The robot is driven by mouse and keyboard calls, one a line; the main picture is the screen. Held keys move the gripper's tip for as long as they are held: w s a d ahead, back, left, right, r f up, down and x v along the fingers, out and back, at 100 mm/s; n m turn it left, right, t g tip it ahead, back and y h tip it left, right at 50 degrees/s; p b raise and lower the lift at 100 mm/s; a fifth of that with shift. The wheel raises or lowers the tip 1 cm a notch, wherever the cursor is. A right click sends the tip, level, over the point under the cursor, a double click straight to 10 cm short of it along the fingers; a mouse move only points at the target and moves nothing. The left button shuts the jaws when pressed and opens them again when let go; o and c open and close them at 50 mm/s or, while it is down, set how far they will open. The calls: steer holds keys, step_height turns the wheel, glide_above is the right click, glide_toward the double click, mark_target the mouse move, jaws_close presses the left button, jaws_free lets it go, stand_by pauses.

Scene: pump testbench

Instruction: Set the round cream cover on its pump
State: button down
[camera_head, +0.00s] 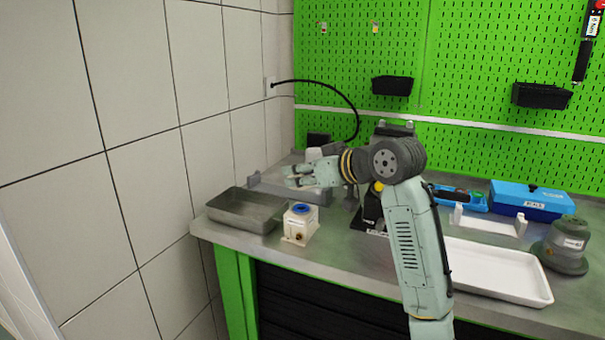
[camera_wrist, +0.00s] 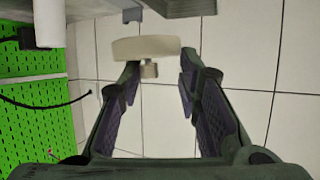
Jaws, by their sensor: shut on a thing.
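The round cream cover (camera_wrist: 146,47) shows edge-on in the wrist view as a thick pale disc with a small knob (camera_wrist: 149,71). My gripper (camera_wrist: 160,72) is shut on the cover, with the knob between its fingertips. In the head view my gripper (camera_head: 290,176) points left, above the bench; I cannot clearly make out the cover there. A cream block-shaped pump (camera_head: 297,228) with a blue ring on top (camera_head: 302,209) and a brass fitting stands upright near the bench's front left. It is below my gripper and apart from it.
A grey metal tray (camera_head: 222,222) lies left of the pump. A black-based device stands behind my arm. A white tray (camera_head: 500,288), blue boxes (camera_head: 530,212) and a grey-green pump-like unit (camera_head: 565,256) are at right. The tiled wall (camera_head: 140,180) bounds the left.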

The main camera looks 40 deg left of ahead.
mark_target(302, 213)
steer(key=shift+f+b, duration=2.2)
steer(key=shift+f, duration=0.45)
steer(key=shift+s+d+p, duration=0.1)
steer(key=shift+p, duration=0.4)
steer(key=shift+f, duration=0.5)
steer(key=shift+r, duration=0.15)
steer(key=shift+r+p, duration=0.4)
steer(key=shift+r, duration=0.05)
steer(key=shift+p, duration=0.45)
stand_by(0.5)
steer(key=shift+f+b, duration=0.3)
steer(key=shift+f, duration=0.35)
stand_by(0.5)
steer(key=shift+r, duration=0.25)
steer(key=shift+r+p, duration=0.4)
steer(key=shift+p, duration=0.25)
